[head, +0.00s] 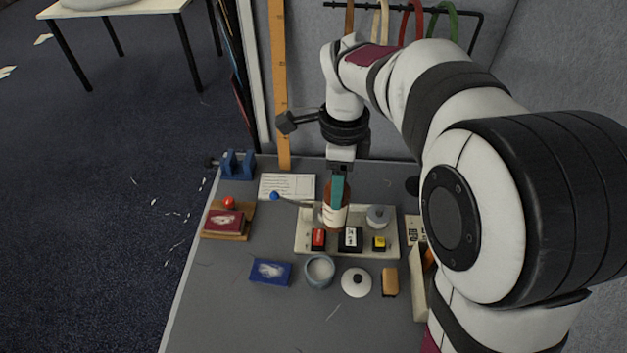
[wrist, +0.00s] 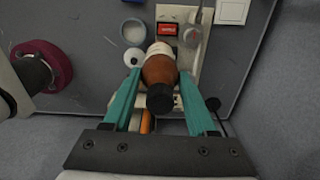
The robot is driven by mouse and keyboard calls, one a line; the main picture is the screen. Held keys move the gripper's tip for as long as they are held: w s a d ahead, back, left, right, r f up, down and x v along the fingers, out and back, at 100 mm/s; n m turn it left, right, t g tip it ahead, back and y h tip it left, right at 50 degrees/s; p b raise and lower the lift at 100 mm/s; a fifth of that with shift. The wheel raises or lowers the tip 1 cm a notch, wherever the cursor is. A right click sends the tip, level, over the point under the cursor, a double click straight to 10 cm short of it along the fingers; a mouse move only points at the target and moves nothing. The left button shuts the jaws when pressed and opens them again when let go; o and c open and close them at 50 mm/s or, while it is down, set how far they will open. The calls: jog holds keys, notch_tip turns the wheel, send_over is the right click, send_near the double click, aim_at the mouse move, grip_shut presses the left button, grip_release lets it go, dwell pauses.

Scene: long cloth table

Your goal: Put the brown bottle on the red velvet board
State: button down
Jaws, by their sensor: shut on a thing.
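The brown bottle (head: 334,217) has a pale label and hangs or stands upright over the back middle of a pale tray; I cannot tell whether its base touches. My gripper (head: 337,190) is shut on it from above with teal fingers. In the wrist view, the fingers (wrist: 159,84) lie on both sides of the bottle (wrist: 159,70), its black cap toward the camera. The red velvet board (head: 222,222), a dark red pad on a tan wooden base, lies to the left on the table, with pale marks on its front. It is not clearly seen in the wrist view.
The pale tray (head: 303,243) holds small red, black and yellow boxes and a grey-lidded jar (head: 378,217). A blue-knobbed rod (head: 275,196) and a red ball (head: 229,202) are near the board. A blue box (head: 270,273), cup (head: 319,270) and white lid (head: 356,283) stand in front.

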jog(key=d+r+n, duration=0.5)
jog(key=d+n, duration=0.1)
jog(key=n, duration=0.8)
jog(key=w+a+m, duration=0.6)
jog(key=a, duration=0.8)
jog(key=a+f+m, duration=0.3)
jog(key=a+m, duration=0.2)
jog(key=a, duration=0.4)
jog(key=s+a+f+m, duration=0.1)
jog(key=a+f+m, duration=0.2)
jog(key=a+m, duration=0.3)
jog(key=a, duration=0.3)
jog(key=shift+s+a+f, duration=0.15)
jog(key=shift+s+f, duration=0.15)
